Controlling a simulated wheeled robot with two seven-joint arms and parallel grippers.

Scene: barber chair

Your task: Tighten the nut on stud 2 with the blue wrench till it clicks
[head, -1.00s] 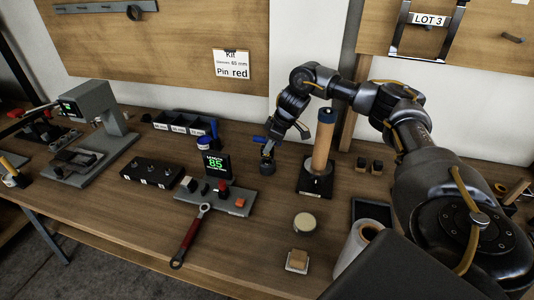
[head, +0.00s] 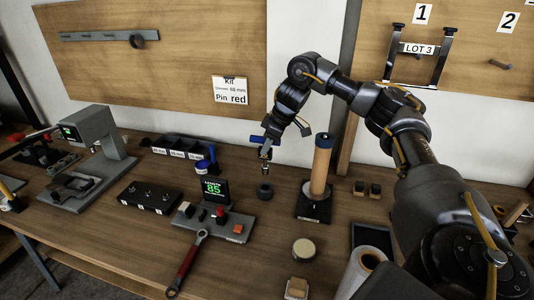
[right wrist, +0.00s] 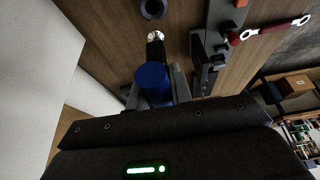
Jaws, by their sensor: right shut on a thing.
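My right gripper (head: 268,148) is shut on a blue-handled tool, which I take as the blue wrench (head: 257,140). In the right wrist view its blue end (right wrist: 152,77) sits between the fingers, with a dark shaft and a bright metal tip beyond. The tool hangs in the air above a dark round holder (head: 265,191), apart from it. A black block (head: 150,197) with several small studs and white labels stands to the left. Its numbers are too small to read, so I cannot tell which stud is 2. My left gripper is not in view.
A grey fixture (head: 225,226) with a green "85" display stands left of the holder, a red-handled wrench (head: 187,262) in front. A tan cylinder (head: 322,165) stands upright to the right. Blue-black bins (head: 180,147) and a grey press (head: 100,130) are further left.

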